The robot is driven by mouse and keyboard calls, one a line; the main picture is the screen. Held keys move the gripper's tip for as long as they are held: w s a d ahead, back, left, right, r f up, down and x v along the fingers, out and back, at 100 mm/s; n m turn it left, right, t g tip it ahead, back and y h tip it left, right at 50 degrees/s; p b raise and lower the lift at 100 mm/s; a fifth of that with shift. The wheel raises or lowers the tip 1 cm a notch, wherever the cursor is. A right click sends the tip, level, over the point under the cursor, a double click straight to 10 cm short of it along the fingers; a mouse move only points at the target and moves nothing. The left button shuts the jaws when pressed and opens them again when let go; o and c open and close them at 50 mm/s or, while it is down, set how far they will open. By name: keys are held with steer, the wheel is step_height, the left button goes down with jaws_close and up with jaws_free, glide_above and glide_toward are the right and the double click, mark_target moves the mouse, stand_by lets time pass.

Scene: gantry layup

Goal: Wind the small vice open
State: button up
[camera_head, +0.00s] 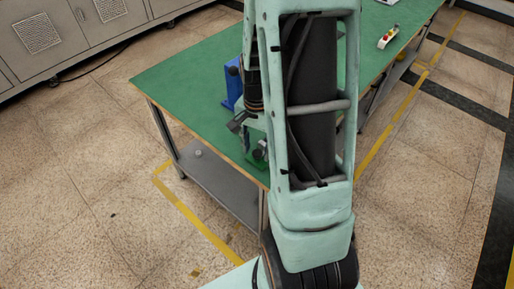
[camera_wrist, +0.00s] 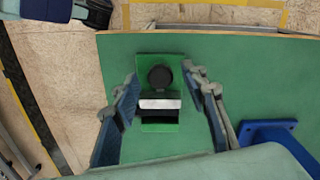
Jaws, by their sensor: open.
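The small vice (camera_wrist: 143,121) is green, with a light metal jaw bar (camera_wrist: 158,103) and a dark gap below it in the wrist view. A round black knob (camera_wrist: 160,77) sits at its upper end. My gripper (camera_wrist: 160,73) is open, with one finger on each side of the knob and clear space between. I cannot tell how far above the knob the fingertips are. In the head view the vice (camera_head: 254,159) is mostly hidden behind my arm, near the front edge of the table.
The green-topped table (camera_head: 190,83) has a lower grey shelf (camera_head: 215,182). A blue object (camera_head: 232,88) stands beside the vice and also shows in the wrist view (camera_wrist: 268,134). A small box with a red button (camera_head: 388,37) lies at the far end. Grey cabinets (camera_head: 60,35) stand behind.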

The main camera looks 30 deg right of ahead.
jaws_close()
stand_by(0.3)
steer(key=n+b, duration=0.1)
steer(key=n, duration=0.2)
steer(key=shift+f+n, duration=0.1)
steer(key=shift+n, duration=2.1)
jaws_free()
